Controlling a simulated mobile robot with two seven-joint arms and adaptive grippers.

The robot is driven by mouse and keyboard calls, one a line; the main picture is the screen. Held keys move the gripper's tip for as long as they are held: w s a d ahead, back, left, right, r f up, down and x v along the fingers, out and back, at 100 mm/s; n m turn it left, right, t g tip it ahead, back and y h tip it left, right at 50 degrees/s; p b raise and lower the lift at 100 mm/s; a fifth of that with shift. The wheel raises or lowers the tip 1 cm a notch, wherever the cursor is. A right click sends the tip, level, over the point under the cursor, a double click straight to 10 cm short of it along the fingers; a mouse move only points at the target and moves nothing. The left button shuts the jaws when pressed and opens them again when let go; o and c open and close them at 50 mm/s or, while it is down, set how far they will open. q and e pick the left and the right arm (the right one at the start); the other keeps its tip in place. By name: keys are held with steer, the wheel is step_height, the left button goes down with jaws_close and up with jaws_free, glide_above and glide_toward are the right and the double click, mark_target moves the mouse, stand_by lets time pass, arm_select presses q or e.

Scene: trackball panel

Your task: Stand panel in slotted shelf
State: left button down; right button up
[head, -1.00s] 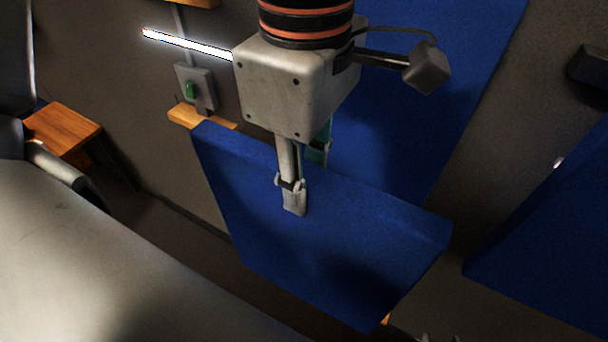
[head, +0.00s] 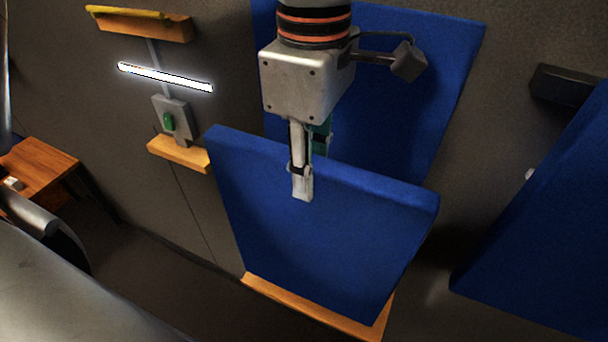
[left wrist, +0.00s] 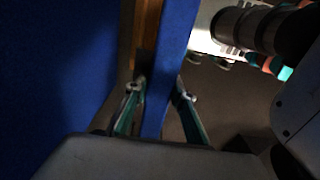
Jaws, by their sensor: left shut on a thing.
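The blue panel (head: 320,235) hangs upright and slightly tilted in my left gripper (head: 307,180), which is shut on its top edge near the middle. In the left wrist view the panel (left wrist: 178,40) passes edge-on between the two fingers (left wrist: 160,105). A wooden shelf (head: 382,322) shows at the panel's lower edge, mostly hidden behind and under it. I cannot tell whether the panel's bottom touches the shelf or sits in a slot. My right gripper's fingers are not seen.
A large blue panel (head: 420,80) stands behind my gripper against the wall, and another (head: 540,240) is at the right. Wooden ledges (head: 140,23), a lit bar (head: 165,77) and a switch box (head: 174,120) are on the wall at left. A wooden table (head: 38,170) is far left.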

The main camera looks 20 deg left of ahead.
arm_select(q)
steer(key=shift+w, duration=2.9)
step_height(320, 180, down, 8)
steer(key=b, duration=0.3)
steer(key=shift+w+b, duration=0.15)
steer(key=shift+b, duration=0.2)
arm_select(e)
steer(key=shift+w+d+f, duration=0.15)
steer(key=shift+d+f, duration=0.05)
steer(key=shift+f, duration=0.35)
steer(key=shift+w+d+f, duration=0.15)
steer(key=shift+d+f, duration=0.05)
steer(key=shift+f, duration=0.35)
arm_select(q)
steer(key=shift+d+f, duration=0.1)
steer(key=shift+f, duration=0.05)
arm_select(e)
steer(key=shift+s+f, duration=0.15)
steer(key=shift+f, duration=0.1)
arm_select(q)
steer(key=shift+f+b, duration=0.45)
steer(key=shift+f, duration=0.8)
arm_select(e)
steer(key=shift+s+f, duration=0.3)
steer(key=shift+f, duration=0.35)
arm_select(q)
steer(key=c, duration=1.6)
jaws_free()
steer(key=shift+c, duration=0.2)
steer(key=shift+f, duration=0.1)
